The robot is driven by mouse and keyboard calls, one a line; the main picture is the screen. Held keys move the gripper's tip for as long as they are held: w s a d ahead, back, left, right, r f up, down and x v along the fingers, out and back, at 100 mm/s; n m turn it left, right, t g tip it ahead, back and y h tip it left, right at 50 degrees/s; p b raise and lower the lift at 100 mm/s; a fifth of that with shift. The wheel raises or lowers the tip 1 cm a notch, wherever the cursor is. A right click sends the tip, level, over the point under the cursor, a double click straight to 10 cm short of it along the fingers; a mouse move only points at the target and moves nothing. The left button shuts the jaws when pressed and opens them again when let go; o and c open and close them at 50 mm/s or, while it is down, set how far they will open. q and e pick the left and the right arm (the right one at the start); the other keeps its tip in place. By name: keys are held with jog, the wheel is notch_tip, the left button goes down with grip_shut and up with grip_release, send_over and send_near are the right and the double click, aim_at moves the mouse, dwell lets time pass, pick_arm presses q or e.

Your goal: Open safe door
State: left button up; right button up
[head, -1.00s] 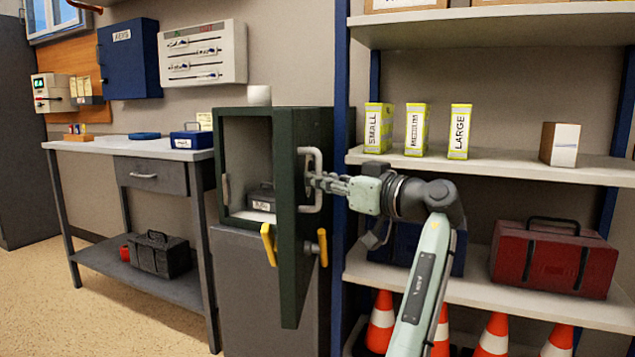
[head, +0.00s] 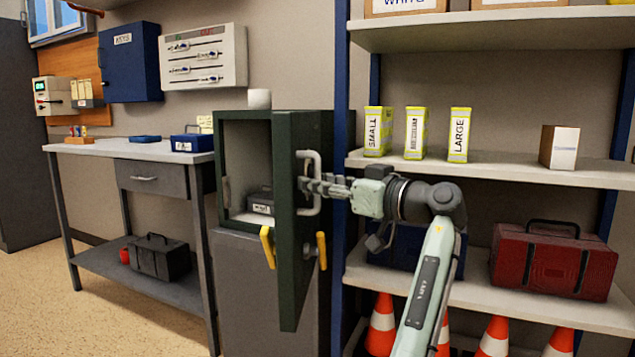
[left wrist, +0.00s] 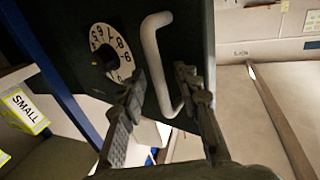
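The dark green safe (head: 248,150) stands on a grey cabinet, and its door (head: 287,290) is swung out toward me, showing a dark box (head: 261,201) inside. A pale D-shaped handle (head: 316,161) is on the door's outer face, with a yellow lever (head: 322,249) below. My left gripper (head: 310,187) is at this handle. In the left wrist view, its fingers (left wrist: 158,78) are spread, with the handle (left wrist: 152,58) between them and visible gaps. A numbered dial (left wrist: 109,48) is beside the handle. My right gripper is not in view.
A shelf unit (head: 480,168) with labelled boxes, a red toolbox (head: 553,262) and traffic cones (head: 381,325) stands right of the safe, close to my arm. A workbench (head: 125,148) stands to the left. The floor (head: 60,310) at front left is clear.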

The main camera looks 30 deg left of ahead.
pick_arm(q)
jog(key=v, duration=1.1)
jog(key=shift+d, duration=0.3)
jog(key=shift+s, duration=0.15)
